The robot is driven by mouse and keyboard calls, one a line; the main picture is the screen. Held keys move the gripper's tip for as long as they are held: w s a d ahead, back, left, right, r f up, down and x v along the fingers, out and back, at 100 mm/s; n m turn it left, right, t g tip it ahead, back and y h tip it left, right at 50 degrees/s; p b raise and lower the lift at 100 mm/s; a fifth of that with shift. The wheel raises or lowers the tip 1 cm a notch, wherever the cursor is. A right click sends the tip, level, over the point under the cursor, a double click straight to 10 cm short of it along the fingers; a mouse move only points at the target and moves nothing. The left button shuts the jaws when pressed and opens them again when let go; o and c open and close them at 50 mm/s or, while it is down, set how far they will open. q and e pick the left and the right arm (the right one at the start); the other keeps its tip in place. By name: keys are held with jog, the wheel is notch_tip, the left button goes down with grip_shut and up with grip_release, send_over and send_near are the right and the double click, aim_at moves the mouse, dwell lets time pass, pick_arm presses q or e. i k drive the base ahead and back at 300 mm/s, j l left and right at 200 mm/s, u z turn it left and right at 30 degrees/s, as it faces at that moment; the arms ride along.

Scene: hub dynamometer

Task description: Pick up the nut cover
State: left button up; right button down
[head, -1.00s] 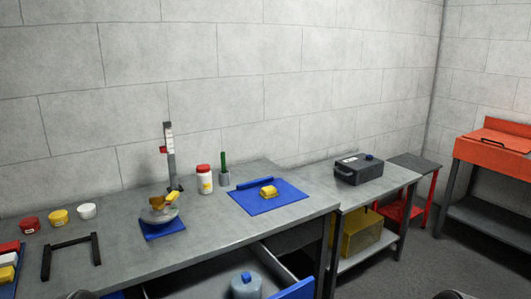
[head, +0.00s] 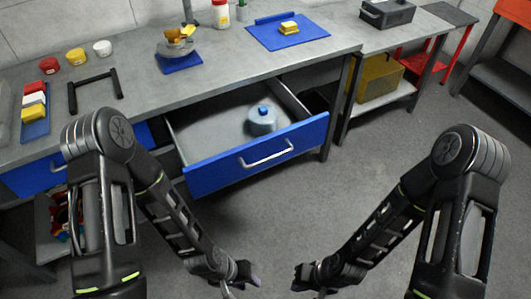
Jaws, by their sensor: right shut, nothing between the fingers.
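No part is clearly marked as the nut cover. A grey round piece with a blue top (head: 262,122) sits in the open drawer (head: 215,118) under the bench. A yellow block-like piece (head: 289,28) lies on a blue mat (head: 306,38) on the bench. A grey and brass-coloured assembly (head: 176,44) stands on a smaller blue mat (head: 181,64). My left gripper (head: 240,280) is low over the floor in front of the drawer, apart from everything; its fingers are too small and dark to read. My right gripper (head: 306,282) is to its right, shut and empty.
The blue drawer front (head: 230,165) with its handle juts out from the bench (head: 130,60). Red, yellow and white jars (head: 75,57) and a black frame (head: 95,88) stand at the left. A lower table to the right holds a dark case (head: 387,14). Floor at right is clear.

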aim_at(263, 118)
jog(key=i+l, duration=0.35)
jog(key=l, duration=0.25)
jog(key=i+l+z, duration=0.1)
jog(key=i+l, duration=0.3)
jog(key=l, duration=0.15)
jog(key=i+l, duration=0.4)
jog(key=l, duration=0.15)
jog(key=i+l, duration=0.4)
jog(key=l, duration=0.15)
jog(key=k+l+z, duration=0.05)
